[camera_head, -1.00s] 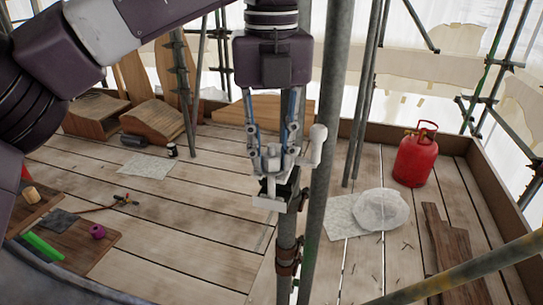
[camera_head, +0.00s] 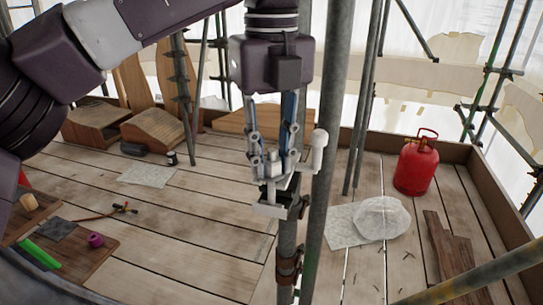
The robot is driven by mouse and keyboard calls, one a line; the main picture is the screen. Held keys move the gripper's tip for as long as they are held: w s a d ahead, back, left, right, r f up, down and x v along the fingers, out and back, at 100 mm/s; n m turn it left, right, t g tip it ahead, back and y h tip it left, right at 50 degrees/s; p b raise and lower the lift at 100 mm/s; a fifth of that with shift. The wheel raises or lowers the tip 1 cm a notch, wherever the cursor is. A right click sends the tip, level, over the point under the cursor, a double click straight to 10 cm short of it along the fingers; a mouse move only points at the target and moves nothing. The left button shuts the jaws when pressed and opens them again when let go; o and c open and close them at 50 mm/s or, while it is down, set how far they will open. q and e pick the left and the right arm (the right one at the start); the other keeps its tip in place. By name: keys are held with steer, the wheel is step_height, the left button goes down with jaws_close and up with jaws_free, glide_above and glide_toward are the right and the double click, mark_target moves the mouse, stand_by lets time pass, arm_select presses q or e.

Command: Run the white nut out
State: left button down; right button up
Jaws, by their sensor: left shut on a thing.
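My left gripper (camera_head: 272,168) points down at the upright scaffold pole in the middle of the head view. Its fingers are shut on the white nut (camera_head: 271,184), which is mostly hidden between the fingertips. A pale arm with a rounded knob (camera_head: 319,139) stands up just right of the fingers; I cannot tell exactly how it joins the nut. A dark clamp fitting (camera_head: 294,207) sits right below, against the pole (camera_head: 286,236). My right gripper is not in view.
A second pole (camera_head: 322,225) stands close on the right of the gripper. A rusty coupler (camera_head: 288,268) is lower on the first pole.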

arm_select(q)
steer(key=c, duration=1.7)
jaws_free()
steer(key=shift+o, duration=0.2)
step_height(320, 180, up, 12)
